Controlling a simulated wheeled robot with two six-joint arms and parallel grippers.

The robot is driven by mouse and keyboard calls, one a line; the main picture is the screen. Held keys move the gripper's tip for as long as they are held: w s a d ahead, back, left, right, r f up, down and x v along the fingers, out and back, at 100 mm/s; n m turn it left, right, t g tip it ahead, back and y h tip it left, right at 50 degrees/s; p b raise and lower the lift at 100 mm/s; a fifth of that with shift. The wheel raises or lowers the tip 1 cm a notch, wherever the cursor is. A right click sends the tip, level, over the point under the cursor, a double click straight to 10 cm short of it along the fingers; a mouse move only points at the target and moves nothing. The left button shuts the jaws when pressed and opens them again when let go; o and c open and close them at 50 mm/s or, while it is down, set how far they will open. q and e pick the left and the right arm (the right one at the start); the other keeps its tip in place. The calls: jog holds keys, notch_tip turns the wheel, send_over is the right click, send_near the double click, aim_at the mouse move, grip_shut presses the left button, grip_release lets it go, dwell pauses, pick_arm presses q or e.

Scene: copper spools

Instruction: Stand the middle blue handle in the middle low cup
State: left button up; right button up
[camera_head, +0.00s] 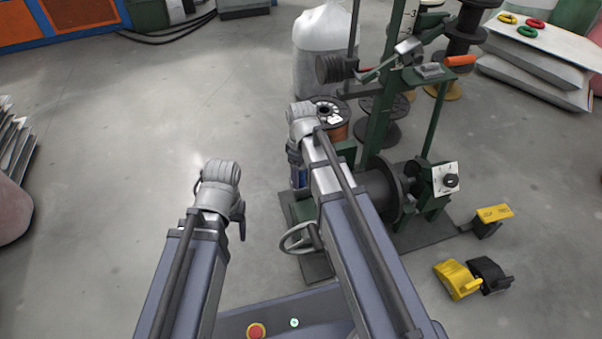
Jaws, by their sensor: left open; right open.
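I cannot make out any blue handle or low cup in the head view. My two arms reach in from the bottom, and their grey joints are the farthest parts I see. My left arm ends over open floor; my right arm ends beside the green machine. Both grippers are hidden from this view. A small blue patch shows below the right arm's joint, but I cannot tell what it is.
A green winding machine (376,130) with a dark spool (382,190) stands right of my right arm. Yellow and black blocks (457,279) lie at the lower right.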

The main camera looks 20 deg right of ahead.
notch_tip(320, 180, up, 12)
jog(key=p, duration=1.1)
jog(key=shift+p, duration=0.35)
jog(key=s+a+m+h, duration=0.1)
jog(key=s+a+m, duration=0.4)
jog(key=s+a, duration=0.5)
jog(key=s, duration=0.4)
jog(key=shift+a, duration=0.2)
jog(key=shift+s, duration=0.1)
notch_tip(320, 180, up, 38)
jog(key=p, duration=3.8)
